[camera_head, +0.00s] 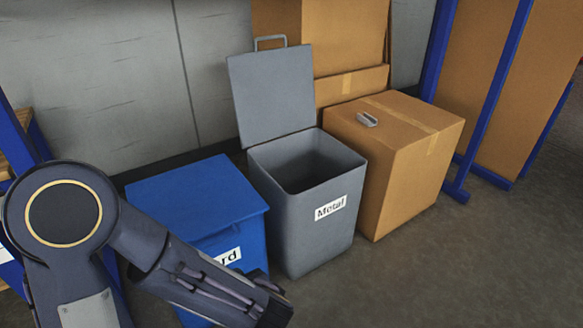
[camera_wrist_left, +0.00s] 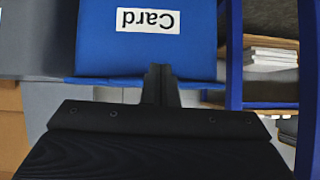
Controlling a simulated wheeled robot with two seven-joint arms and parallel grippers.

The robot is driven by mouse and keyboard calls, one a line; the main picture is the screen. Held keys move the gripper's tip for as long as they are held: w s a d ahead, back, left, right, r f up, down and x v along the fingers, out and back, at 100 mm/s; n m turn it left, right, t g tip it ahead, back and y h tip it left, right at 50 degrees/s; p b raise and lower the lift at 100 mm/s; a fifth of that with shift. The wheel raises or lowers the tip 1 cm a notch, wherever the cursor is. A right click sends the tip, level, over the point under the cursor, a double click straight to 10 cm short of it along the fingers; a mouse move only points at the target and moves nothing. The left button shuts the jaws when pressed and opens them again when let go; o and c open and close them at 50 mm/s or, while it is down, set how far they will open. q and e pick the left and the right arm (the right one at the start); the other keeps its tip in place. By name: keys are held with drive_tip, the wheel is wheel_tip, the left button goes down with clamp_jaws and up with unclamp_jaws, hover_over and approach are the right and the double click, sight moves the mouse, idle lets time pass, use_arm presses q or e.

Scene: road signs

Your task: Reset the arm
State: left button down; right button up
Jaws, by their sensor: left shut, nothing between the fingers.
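My left arm (camera_head: 180,265) comes in from the lower left in the head view, in front of the blue bin (camera_head: 195,195). In the left wrist view my left gripper (camera_wrist_left: 160,72) is shut and empty. Its fingertips show against the lower edge of the blue bin's front (camera_wrist_left: 200,45), below the upside-down "Card" label (camera_wrist_left: 147,20); I cannot tell whether they touch. My right gripper is in neither view.
A grey "Metal" bin (camera_head: 300,235) stands open, its lid (camera_head: 272,95) raised. A small grey object (camera_head: 367,119) lies on the cardboard box (camera_head: 400,165) to its right. Blue rack posts (camera_head: 490,90) stand at the right. A shelf holds a white stack (camera_wrist_left: 272,55). Front right floor is clear.

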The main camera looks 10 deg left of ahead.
use_arm(q)
drive_tip(key=s+a+r+m+g+h+p, duration=0.2)
drive_tip(key=s+a+r+g+h, duration=0.15)
drive_tip(key=s, duration=0.45)
drive_tip(key=s+a+r+m+g+h+p, duration=0.1)
drive_tip(key=s+a+r+g+h, duration=0.25)
drive_tip(key=s, duration=0.35)
drive_tip(key=d+r+m+t+h+p, duration=0.1)
drive_tip(key=d+r+t+h+p, duration=0.1)
drive_tip(key=r+p, duration=1.7)
drive_tip(key=d+r+m+t+h+p, duration=0.1)
drive_tip(key=d+r+m+t+p, duration=0.1)
drive_tip(key=r+p, duration=1.8)
wheel_tip(320, 180, up, 5)
drive_tip(key=shift+d+r+t+h, duration=0.2)
drive_tip(key=shift+d+t+h, duration=0.2)
